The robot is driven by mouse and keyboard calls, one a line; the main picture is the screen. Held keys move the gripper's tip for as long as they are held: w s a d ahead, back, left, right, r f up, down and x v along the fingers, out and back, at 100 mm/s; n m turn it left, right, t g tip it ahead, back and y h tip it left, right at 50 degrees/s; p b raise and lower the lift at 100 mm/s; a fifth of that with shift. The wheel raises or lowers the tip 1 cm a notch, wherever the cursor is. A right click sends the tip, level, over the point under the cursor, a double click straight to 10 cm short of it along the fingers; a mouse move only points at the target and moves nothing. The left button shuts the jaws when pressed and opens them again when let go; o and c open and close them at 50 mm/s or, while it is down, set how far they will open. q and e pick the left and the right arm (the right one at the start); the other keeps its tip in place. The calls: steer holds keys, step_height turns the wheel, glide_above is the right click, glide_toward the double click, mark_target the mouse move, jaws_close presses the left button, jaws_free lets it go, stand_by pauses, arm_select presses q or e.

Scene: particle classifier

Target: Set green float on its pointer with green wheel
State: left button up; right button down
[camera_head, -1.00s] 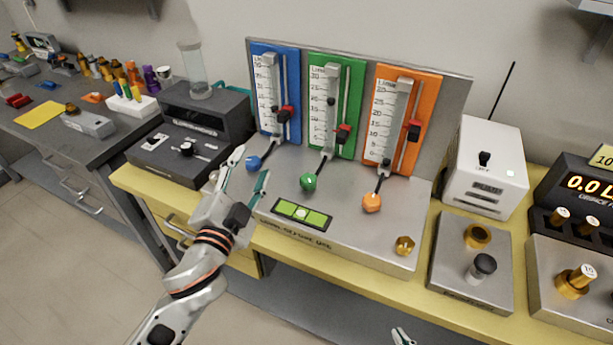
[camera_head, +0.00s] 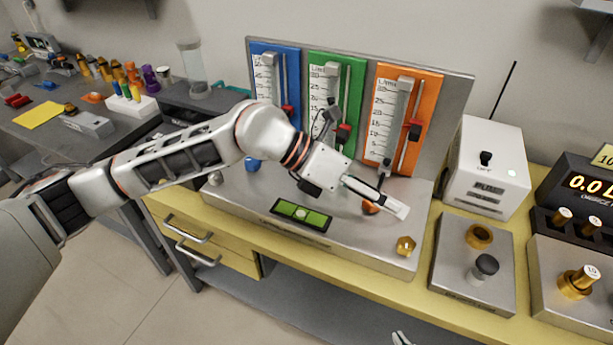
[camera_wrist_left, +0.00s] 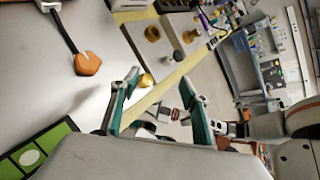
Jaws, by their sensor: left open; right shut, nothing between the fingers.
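The green panel (camera_head: 351,75) stands between the blue and orange ones, with a red pointer (camera_head: 343,133) on its right-hand rail. The green wheel is hidden behind my left arm, and I cannot make out the green float. My left gripper (camera_head: 392,194) is open and empty, over the front right of the metal base near the orange wheel (camera_head: 369,208). In the left wrist view its fingers (camera_wrist_left: 163,85) are spread, with the orange wheel (camera_wrist_left: 88,64) to their left. My right gripper (camera_head: 402,338) barely shows at the bottom edge, shut and empty.
The orange panel (camera_head: 427,90) and blue panel (camera_head: 291,65) flank the green one. A green level (camera_head: 301,215) and a brass knob (camera_head: 405,246) are on the base. A white box (camera_head: 487,170) stands at right.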

arm_select(q)
steer(key=w+a+f+n+t+y, duration=0.15)
steer(key=w+a+t+y, duration=0.25)
steer(key=w+a+y, duration=0.75)
steer(key=w+a+f+h, duration=0.1)
steer(key=f, duration=0.1)
steer(key=w+a+f+h, duration=0.1)
steer(key=f, duration=0.2)
steer(key=w+a+f+h, duration=0.1)
steer(key=f, duration=0.1)
steer(key=shift+a+f, duration=0.15)
steer(key=shift+f, duration=0.2)
steer(key=c, duration=1.1)
